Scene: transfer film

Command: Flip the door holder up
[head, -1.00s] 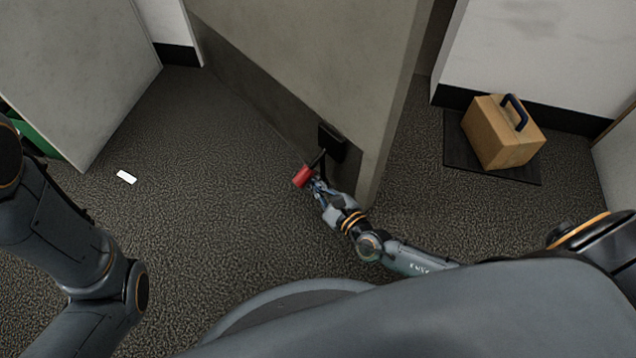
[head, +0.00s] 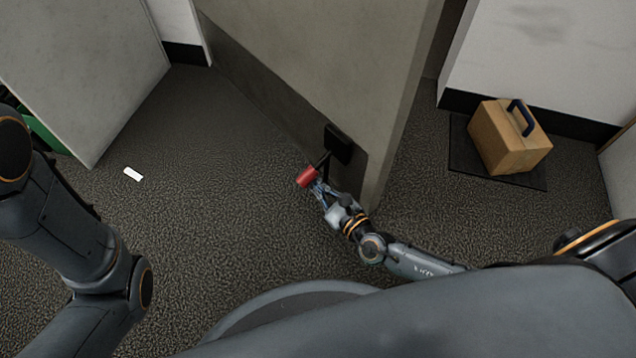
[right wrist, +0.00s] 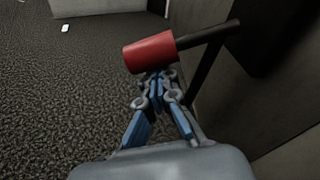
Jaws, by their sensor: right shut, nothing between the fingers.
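The door holder is a black bracket (head: 338,145) low on the door, with a dark arm that ends in a red cylindrical tip (head: 307,176). The arm sticks out from the door, and the red tip also shows in the right wrist view (right wrist: 150,52). The grey door (head: 320,60) stands in the middle of the head view. My right gripper (head: 316,186) is shut and empty, its fingertips right by the underside of the red tip. In the right wrist view the blue fingers (right wrist: 157,80) meet just below it; contact is not certain. My left gripper is out of view.
A cardboard box (head: 508,138) with a dark blue handle stands on a dark mat (head: 470,165) at the right, beyond the door. A small white item (head: 133,174) lies on the carpet at the left. The carpet between is clear.

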